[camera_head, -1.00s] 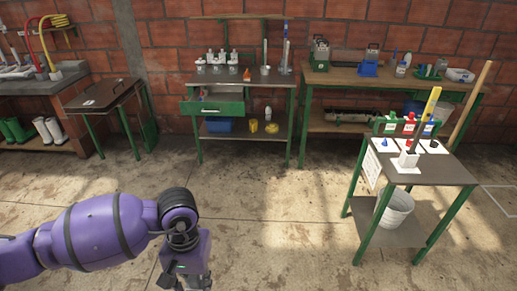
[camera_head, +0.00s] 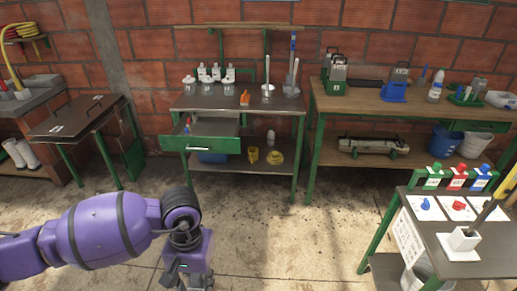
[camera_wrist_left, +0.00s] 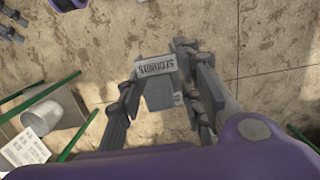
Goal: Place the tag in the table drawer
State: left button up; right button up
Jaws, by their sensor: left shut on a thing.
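The tag, a small grey plate with a pale strip reading "SECONDS" (camera_wrist_left: 155,68), sits between the fingers of my left gripper (camera_wrist_left: 163,75) in the left wrist view, held over bare floor. In the head view my left gripper (camera_head: 186,280) is at the bottom edge, in front of the table and well short of it; the tag cannot be made out there. The table drawer (camera_head: 200,144) has a green front with a pale handle and stands pulled out at the left of the middle table (camera_head: 245,104). Small items show inside it. My right gripper is not in view.
A stand with coloured clips (camera_head: 457,178) is at the lower right. A dark sloped table (camera_head: 80,118) stands left. The floor before the drawer is clear.

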aim_at(212, 127)
jog(key=i+u, duration=0.15)
jog(key=i, duration=0.55)
jog(key=i+l+u, duration=0.15)
jog(key=i, duration=0.55)
jog(key=i+j, duration=0.15)
jog(key=i, duration=0.5)
jog(key=i+j, duration=0.15)
jog(key=i, duration=0.55)
jog(key=i+j+z, duration=0.25)
jog(key=i, duration=0.25)
